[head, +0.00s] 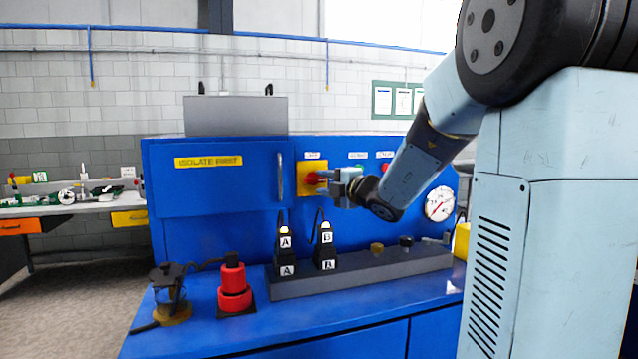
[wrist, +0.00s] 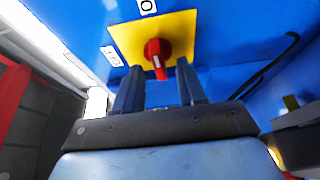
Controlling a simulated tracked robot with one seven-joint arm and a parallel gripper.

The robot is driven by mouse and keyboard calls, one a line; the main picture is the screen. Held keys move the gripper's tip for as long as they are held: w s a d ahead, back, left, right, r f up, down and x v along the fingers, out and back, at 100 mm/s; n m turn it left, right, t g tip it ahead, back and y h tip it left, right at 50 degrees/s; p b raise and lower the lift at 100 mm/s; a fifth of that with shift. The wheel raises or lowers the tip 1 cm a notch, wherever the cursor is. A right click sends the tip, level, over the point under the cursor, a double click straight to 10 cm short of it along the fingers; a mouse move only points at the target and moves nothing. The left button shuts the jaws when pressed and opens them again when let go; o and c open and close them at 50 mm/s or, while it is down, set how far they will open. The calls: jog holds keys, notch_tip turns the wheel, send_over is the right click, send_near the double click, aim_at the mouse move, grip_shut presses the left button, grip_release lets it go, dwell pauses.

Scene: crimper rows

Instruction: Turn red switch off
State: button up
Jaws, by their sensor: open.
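The red switch (head: 313,178) sits on a yellow plate (head: 306,190) on the blue machine's front panel. In the wrist view the red switch (wrist: 157,52) is a rotary knob with a white mark, on the yellow plate (wrist: 183,24). An "O" label is above the plate and another label, hard to read, is at its left. My gripper (head: 326,179) is open at the panel, just right of the knob in the head view. In the wrist view my gripper (wrist: 158,76) has one finger to each side of the knob's lower end; contact cannot be told.
A blue cabinet door (head: 215,210) with a vertical handle (head: 281,176) is left of the switch. Below are a grey rail (head: 360,275) with black blocks marked A and B, and a red stacked part (head: 234,285). A gauge (head: 439,204) is at right.

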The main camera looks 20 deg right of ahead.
aim_at(315, 180)
jog(key=shift+x, duration=1.4)
grip_shut()
